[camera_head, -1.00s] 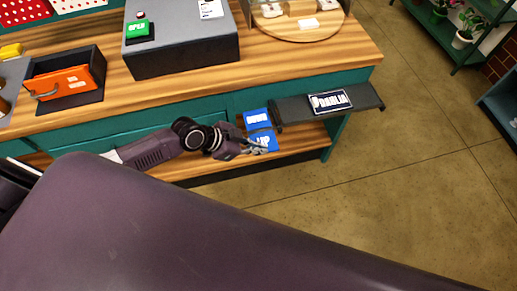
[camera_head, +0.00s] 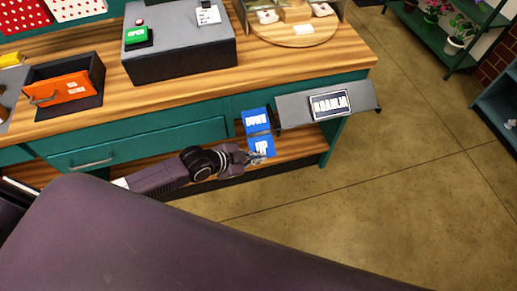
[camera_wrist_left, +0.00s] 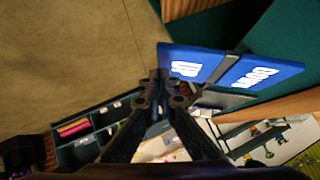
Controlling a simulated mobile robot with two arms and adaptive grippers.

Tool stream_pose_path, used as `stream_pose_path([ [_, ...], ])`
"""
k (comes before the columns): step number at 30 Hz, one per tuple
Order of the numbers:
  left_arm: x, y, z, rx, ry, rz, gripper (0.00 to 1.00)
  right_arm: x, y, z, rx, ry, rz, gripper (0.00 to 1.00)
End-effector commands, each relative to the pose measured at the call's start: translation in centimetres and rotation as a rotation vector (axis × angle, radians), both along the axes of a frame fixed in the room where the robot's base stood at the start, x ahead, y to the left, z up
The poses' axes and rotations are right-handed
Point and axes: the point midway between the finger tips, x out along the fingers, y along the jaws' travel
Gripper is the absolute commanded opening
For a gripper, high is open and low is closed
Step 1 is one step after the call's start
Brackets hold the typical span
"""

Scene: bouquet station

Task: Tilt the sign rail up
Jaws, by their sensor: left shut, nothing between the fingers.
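The sign rail (camera_head: 292,110) is a grey ledge at the counter's front right edge, its face slanted toward the head camera. It bears a dark name sign (camera_head: 330,104) with white letters. Left of it are a blue DOWN label (camera_head: 257,120) and, below, a blue UP label (camera_head: 263,147). A dark bar (camera_wrist_left: 228,66) runs between the labels in the left wrist view. My left gripper (camera_head: 258,156) is shut and empty at the UP label; its fingers (camera_wrist_left: 163,84) point at that label in the wrist view. Contact cannot be told. My right gripper is not in view.
A teal drawer front (camera_head: 140,145) and a lower wooden shelf (camera_head: 290,145) lie around my left arm. On the counter are a grey box (camera_head: 180,55), an orange item in a dark tray (camera_head: 68,88) and a round wooden board (camera_head: 295,33). Open floor lies to the right.

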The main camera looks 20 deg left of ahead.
Motion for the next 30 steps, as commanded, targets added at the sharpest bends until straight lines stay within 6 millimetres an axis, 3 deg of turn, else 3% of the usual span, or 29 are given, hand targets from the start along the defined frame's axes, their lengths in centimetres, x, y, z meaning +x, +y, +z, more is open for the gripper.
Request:
stream_pose_path([
  [30,0.0,0.2,-1.4,0.003,0.006,0.000,0.00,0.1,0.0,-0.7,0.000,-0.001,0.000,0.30],
])
